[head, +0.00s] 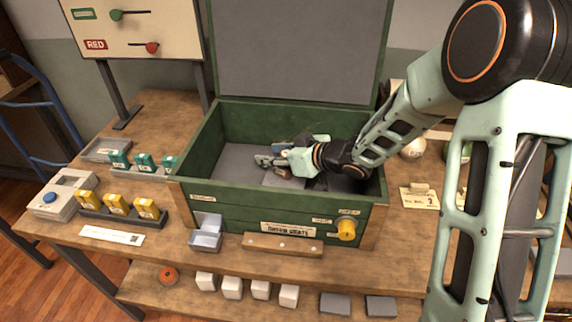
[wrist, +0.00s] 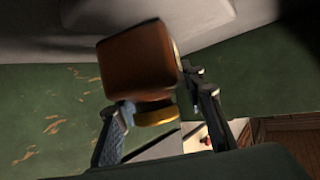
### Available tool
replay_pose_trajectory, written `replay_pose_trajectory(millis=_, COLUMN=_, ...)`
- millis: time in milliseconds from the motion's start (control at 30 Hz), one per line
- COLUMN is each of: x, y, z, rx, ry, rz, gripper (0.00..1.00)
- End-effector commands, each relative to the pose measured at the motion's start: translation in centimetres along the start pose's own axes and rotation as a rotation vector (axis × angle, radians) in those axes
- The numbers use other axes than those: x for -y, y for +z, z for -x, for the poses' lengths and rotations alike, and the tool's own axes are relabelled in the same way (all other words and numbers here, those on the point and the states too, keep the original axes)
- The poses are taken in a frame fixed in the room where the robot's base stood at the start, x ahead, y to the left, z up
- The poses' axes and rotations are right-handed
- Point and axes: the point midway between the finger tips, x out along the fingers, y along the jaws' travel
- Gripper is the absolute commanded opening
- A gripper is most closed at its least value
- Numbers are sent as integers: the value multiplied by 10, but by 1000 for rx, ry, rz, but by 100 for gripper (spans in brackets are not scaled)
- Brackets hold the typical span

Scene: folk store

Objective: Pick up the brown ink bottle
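The brown ink bottle (wrist: 138,62) fills the middle of the wrist view. Its yellow cap (wrist: 156,116) faces back toward my gripper. My gripper (wrist: 155,88) has one finger at each side of the bottle, drawn in to about its width, and appears shut on it. The left fingertip is hidden behind the bottle. In the head view my gripper (head: 270,161) reaches in from the right, low inside the green crate (head: 225,197). A small brown patch, likely the bottle (head: 284,174), shows just below the fingers.
The crate's walls surround my gripper and its grey lid (head: 302,50) stands up behind. A yellow knob (head: 346,229) and a small open grey box (head: 206,239) are at its front. Yellow bottles (head: 117,203) and teal bottles (head: 144,161) stand to the left.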

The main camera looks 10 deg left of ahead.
Motion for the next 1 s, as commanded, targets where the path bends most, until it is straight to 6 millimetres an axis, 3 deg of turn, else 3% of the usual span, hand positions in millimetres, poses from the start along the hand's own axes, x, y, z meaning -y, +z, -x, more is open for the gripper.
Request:
replay_pose_trajectory(millis=200, x=0, y=0, z=0, rx=0, ry=0, rz=0, gripper=5)
replay_pose_trajectory(millis=500, x=0, y=0, z=0, rx=0, ry=0, rz=0, gripper=0)
replay_pose_trajectory(millis=1000, x=0, y=0, z=0, rx=-1, ry=0, rz=0, gripper=0)
